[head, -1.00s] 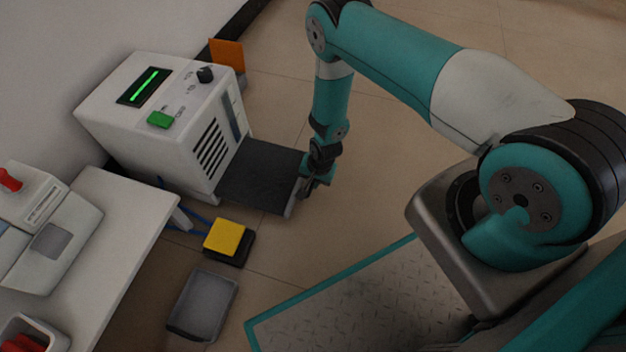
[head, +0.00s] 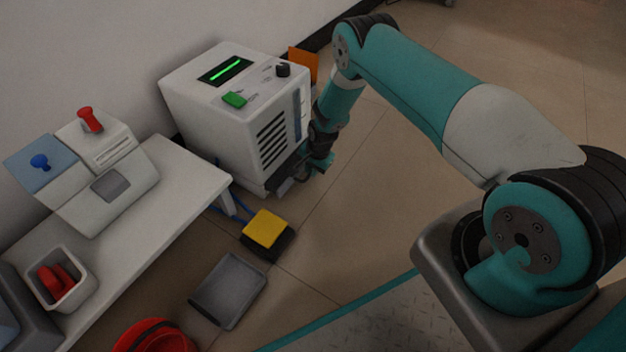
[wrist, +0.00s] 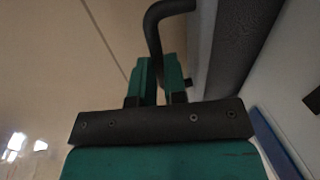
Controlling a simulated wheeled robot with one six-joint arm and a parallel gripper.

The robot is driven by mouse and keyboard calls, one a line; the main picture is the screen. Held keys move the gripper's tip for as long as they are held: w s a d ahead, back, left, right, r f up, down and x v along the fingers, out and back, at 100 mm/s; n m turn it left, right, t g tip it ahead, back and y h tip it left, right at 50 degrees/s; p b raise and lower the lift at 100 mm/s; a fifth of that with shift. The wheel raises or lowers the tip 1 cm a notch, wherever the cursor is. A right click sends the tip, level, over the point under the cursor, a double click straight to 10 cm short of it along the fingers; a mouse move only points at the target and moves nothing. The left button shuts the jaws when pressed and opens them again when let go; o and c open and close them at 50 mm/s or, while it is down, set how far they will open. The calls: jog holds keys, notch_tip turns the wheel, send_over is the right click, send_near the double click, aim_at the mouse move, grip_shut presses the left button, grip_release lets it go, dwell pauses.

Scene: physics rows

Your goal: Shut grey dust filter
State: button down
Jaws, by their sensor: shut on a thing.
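The grey dust filter (head: 281,182) is a dark drawer low in the front of a white machine (head: 215,125). Only a short dark strip of it shows in the head view, close against the machine; whether it is fully flush I cannot tell. My gripper (head: 303,174) is at its outer end, low beside the machine. In the wrist view my gripper (wrist: 160,78) is shut on a dark bent handle (wrist: 153,32), and a dark grey surface (wrist: 240,45) runs beside it. The handle is too small to make out in the head view.
A yellow-topped pedal (head: 266,228) and a grey tray (head: 229,290) lie on the floor before the machine. A white table (head: 190,185) stands at the left. An orange panel (head: 303,65) is behind the machine. The floor at the right is clear.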

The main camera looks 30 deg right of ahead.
jog(key=shift+w+a, duration=0.1)
jog(key=shift+a, duration=0.05)
jog(key=c, duration=1.2)
grip_release()
jog(key=shift+o, duration=0.2)
notch_tip(320, 180, up, 17)
jog(key=s+d+p, duration=0.1)
jog(key=s+p, duration=0.1)
jog(key=p, duration=0.7)
jog(key=shift+s+d, duration=0.3)
jog(key=shift+d, duration=0.1)
jog(key=shift+c, duration=0.2)
